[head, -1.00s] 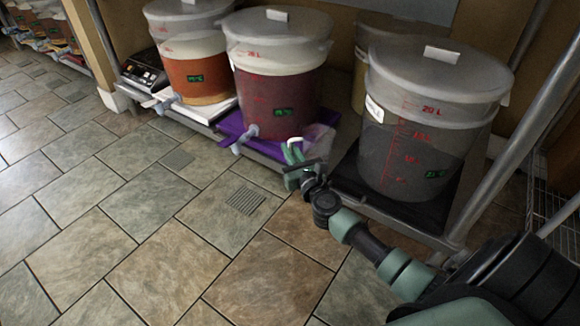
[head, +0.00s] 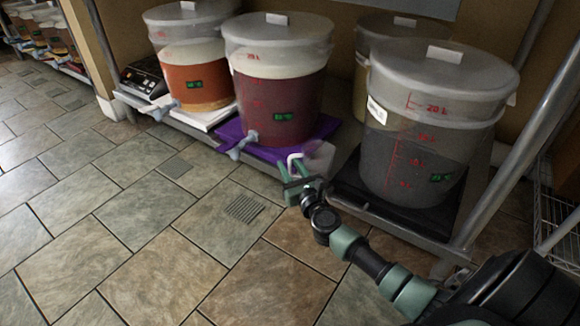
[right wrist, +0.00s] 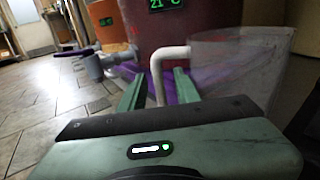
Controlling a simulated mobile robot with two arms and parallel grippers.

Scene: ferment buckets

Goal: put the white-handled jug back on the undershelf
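The white-handled jug (head: 318,158) is small and clear. It is at the front edge of the undershelf (head: 262,167), between the purple mat and the dark bucket's black base. I cannot tell whether its bottom touches the shelf. My right gripper (head: 291,172) has its green fingers on either side of the white handle and holds the jug by it. In the right wrist view the handle (right wrist: 158,78) stands between the fingers, and the clear body (right wrist: 235,65) is to the right, looking upright. My left gripper is not in view.
A red bucket (head: 277,85) stands on the purple mat (head: 229,131), its tap sticking out front. A dark bucket (head: 420,150) stands to the right, an orange bucket (head: 193,77) to the left. A metal post (head: 500,185) rises at the right. The tiled floor in front is clear.

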